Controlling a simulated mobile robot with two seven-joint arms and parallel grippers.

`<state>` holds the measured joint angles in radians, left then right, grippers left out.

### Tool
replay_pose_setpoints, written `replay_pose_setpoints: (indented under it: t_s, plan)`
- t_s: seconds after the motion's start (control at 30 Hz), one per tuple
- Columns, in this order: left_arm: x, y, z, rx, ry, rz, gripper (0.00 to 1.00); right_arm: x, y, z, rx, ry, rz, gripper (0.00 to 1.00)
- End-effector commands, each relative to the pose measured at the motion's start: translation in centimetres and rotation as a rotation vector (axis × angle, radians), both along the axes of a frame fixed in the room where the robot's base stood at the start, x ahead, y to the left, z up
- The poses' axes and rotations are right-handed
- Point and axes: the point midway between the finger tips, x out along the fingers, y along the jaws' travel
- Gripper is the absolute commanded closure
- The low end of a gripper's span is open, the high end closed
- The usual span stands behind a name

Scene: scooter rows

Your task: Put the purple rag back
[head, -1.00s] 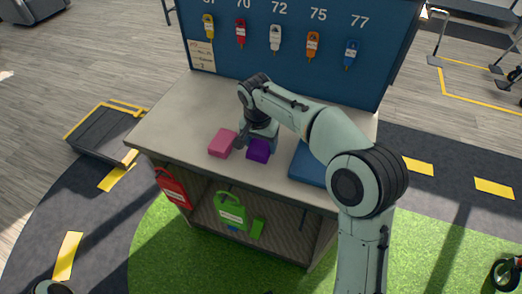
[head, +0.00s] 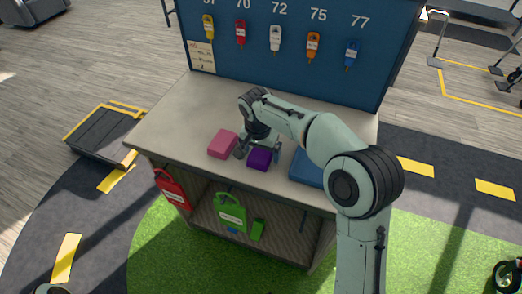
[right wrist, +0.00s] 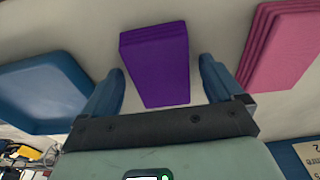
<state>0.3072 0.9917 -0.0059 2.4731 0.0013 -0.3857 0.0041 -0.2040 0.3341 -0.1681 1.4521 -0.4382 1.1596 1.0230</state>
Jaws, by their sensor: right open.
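The purple rag (head: 259,159) is a small folded block lying on the counter top (head: 183,118). In the right wrist view the purple rag (right wrist: 155,66) lies between the two fingers, with a gap on each side. My right gripper (head: 259,153) is open at the back edge of the rag; in the right wrist view its open fingers (right wrist: 160,85) show clearly. A pink folded rag (head: 223,144) lies left of the purple one in the head view, and in the right wrist view the pink rag (right wrist: 280,45) is at the right. My left gripper does not show.
A blue tray or pad (head: 305,167) lies right of the purple rag, partly behind my right arm. Keys hang on the blue board (head: 260,60) behind. The counter's left part is clear.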

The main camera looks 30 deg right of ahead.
Motion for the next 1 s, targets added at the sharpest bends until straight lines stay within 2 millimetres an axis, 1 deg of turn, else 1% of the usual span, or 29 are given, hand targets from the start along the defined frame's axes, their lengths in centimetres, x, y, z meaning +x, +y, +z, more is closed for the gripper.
replay_pose_setpoints:
  t_s: [0.07, 0.17, 0.27, 0.5, 0.6, 0.7, 0.83, 1.0]
  plan:
    - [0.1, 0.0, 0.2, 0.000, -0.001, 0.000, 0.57, 0.0, 0.0, 0.3, 0.001, -0.001, 0.000, 0.06]
    - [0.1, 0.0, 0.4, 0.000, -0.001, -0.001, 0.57, 0.0, 0.1, 1.3, 0.000, -0.003, 0.000, 0.06]
    - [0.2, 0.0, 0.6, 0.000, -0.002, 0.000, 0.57, -0.1, 0.3, 3.1, 0.000, -0.005, 0.001, 0.06]
    - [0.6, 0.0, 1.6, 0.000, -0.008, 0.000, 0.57, -0.4, 0.9, 8.4, 0.000, -0.005, 0.001, 0.06]
    - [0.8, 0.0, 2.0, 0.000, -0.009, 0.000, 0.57, -0.6, 1.0, 10.1, 0.000, -0.004, 0.000, 0.06]
    - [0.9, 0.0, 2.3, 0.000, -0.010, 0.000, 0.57, -0.7, 1.1, 11.4, 0.000, -0.003, 0.000, 0.06]
    - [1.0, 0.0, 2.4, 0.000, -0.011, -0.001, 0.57, -0.8, 1.2, 12.2, 0.000, -0.001, 0.000, 0.06]
    - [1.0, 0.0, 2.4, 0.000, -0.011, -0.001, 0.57, -0.8, 1.2, 12.3, 0.000, 0.000, 0.000, 0.06]
